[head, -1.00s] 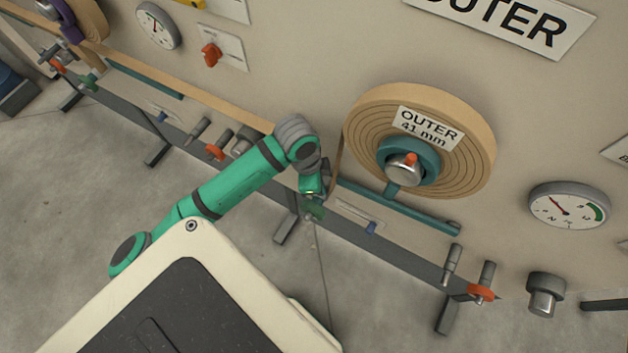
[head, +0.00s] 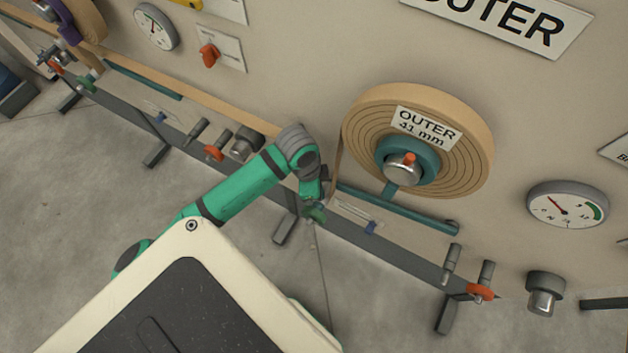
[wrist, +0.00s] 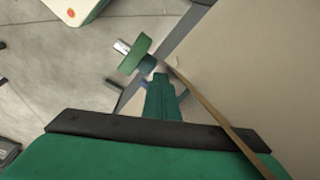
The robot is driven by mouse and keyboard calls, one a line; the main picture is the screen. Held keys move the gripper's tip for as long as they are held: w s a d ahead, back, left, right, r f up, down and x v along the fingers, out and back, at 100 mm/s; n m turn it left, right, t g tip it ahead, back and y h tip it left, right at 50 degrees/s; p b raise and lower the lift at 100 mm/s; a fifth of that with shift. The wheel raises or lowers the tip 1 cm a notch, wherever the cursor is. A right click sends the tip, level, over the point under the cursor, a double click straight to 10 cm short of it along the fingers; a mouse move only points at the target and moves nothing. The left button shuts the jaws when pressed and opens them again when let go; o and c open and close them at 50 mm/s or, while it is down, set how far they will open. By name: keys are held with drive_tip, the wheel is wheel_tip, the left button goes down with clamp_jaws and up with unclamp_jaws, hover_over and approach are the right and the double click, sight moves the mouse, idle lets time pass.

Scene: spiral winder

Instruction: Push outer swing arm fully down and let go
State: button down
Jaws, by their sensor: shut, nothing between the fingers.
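The outer reel (head: 465,150), a tan roll with a teal hub, hangs on the wall, and its strip runs down its left side. At the strip's lower end is a green roller (head: 315,213), which I take to be the end of the outer swing arm; the arm itself is mostly hidden. In the wrist view the green roller (wrist: 135,54) has a silver tip and sits just beyond my gripper (wrist: 160,78). My gripper is shut and empty, close by the roller; I cannot tell if they touch. In the head view my gripper (head: 322,196) is small and partly hidden.
A dark rail (head: 400,258) runs along the wall's foot, with an orange knob (head: 481,291) at right. A teal bar (head: 415,214) lies under the reel. A gauge (head: 568,205) is on the wall at right. The tan strip (wrist: 225,122) passes close right of my gripper.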

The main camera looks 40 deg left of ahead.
drive_tip(key=shift+s+a, duration=0.1)
drive_tip(key=shift+r, duration=0.1)
wheel_tip(320, 180, up, 15)
idle(2.1)
idle(0.4)
